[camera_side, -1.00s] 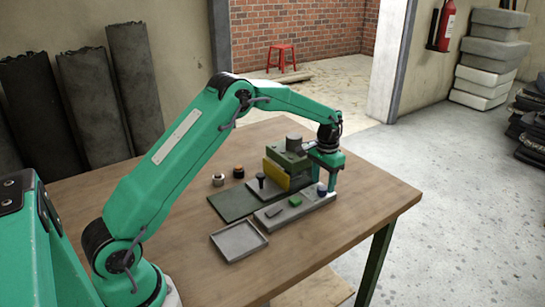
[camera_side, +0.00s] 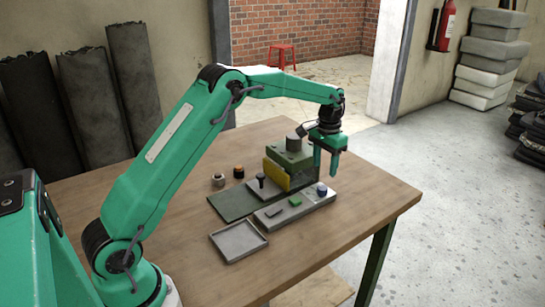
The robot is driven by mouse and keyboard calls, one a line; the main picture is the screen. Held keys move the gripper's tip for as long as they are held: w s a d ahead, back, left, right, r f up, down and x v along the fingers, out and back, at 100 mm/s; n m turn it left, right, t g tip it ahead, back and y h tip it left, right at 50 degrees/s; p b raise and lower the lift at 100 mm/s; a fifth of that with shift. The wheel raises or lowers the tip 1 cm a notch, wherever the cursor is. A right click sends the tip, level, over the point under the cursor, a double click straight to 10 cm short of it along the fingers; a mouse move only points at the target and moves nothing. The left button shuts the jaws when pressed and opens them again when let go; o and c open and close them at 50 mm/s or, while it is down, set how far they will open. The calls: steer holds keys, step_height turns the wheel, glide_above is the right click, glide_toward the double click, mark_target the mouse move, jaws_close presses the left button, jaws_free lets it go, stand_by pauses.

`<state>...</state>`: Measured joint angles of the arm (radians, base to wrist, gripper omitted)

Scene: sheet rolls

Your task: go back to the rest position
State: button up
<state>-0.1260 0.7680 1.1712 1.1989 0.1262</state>
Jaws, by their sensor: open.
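My gripper (camera_side: 326,172) is open and empty, with its two green fingers pointing down. It hangs above the right end of the grey tray (camera_side: 270,222), beside the green and yellow block-like device (camera_side: 290,160). A small blue-topped item (camera_side: 321,189) stands on the tray's right end, just below the fingers and apart from them.
An empty shallow grey tray (camera_side: 238,241) is at the front. The right part of the wooden table (camera_side: 375,195) is clear.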

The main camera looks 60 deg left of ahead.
steer(key=s+d+r+t, duration=0.1)
steer(key=s+d+r, duration=0.1)
steer(key=s+r, duration=0.55)
steer(key=s+d+r+t, duration=0.2)
steer(key=s+d+r, duration=0.1)
steer(key=s+r, duration=0.45)
steer(key=s+d+f+t, duration=0.2)
steer(key=s, duration=1.8)
steer(key=shift+s+d+t, duration=0.2)
steer(key=shift+s+t, duration=0.1)
steer(key=shift+s, duration=0.05)
